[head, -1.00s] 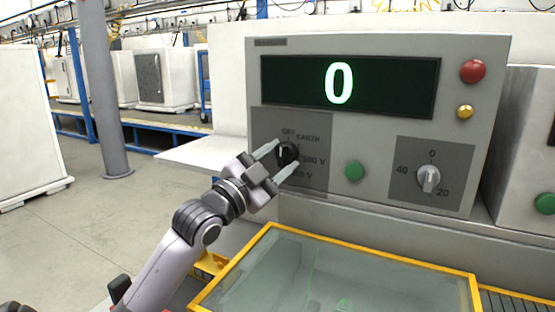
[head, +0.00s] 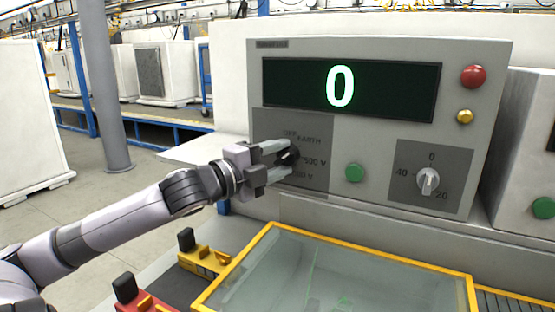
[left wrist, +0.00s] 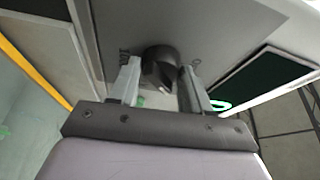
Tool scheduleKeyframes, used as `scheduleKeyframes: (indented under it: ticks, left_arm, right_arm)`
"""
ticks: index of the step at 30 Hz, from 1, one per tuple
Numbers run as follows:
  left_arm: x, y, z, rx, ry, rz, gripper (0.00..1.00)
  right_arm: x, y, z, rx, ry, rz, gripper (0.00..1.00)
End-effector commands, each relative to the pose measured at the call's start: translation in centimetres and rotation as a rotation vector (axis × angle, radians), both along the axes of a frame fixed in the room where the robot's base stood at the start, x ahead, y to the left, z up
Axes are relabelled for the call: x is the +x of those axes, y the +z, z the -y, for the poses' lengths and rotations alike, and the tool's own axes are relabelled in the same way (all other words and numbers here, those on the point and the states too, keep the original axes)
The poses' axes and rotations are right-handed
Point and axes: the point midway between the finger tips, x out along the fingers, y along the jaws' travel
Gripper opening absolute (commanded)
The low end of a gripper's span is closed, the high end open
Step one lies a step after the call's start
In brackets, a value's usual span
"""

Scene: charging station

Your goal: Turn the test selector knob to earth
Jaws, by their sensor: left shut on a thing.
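The test selector knob (head: 293,157) is a small black round knob on a dark grey panel (head: 305,128). The labels OFF, EARTH and 500 V show around it, and one lower label is partly covered. My left gripper (head: 282,160) comes from the left with a finger on each side of the knob, shut on it. In the left wrist view, the knob (left wrist: 160,62) sits between the two fingertips (left wrist: 162,88), with a pale mark at its near edge. In the head view, the fingers partly hide the knob, and I cannot tell its exact setting. My right gripper is out of view.
The tester's display (head: 350,88) reads 0. A green button (head: 354,172), a second grey knob (head: 427,181), a red button (head: 474,76) and a yellow one (head: 465,116) are to the right. A yellow-framed glass cover (head: 340,275) lies below.

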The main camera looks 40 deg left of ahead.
Motion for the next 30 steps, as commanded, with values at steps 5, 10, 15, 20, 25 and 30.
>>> scheduleKeyframes:
  ticks: [5, 10, 15, 20, 25, 30]
  left_arm:
    - [-0.01, -0.02, 0.03, 0.048, -0.001, -0.017, 0.17]
    - [-0.01, -0.03, 0.02, 0.063, 0.0, -0.023, 0.17]
    - [-0.01, -0.02, 0.01, 0.065, 0.0, -0.022, 0.17]
    - [-0.01, -0.01, 0.0, 0.064, 0.0, -0.023, 0.17]
    - [-0.01, 0.0, -0.01, 0.064, 0.0, -0.022, 0.73]
    - [-0.01, 0.02, -0.02, 0.063, 0.001, -0.022, 0.73]
  right_arm:
    - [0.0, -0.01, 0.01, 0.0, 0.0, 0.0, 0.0]
    - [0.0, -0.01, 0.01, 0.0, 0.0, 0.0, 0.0]
    - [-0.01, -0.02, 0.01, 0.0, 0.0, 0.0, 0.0]
    - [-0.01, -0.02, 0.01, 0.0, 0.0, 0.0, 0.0]
    - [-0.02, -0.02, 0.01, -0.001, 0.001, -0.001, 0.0]
    - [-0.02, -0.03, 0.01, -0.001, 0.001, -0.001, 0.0]
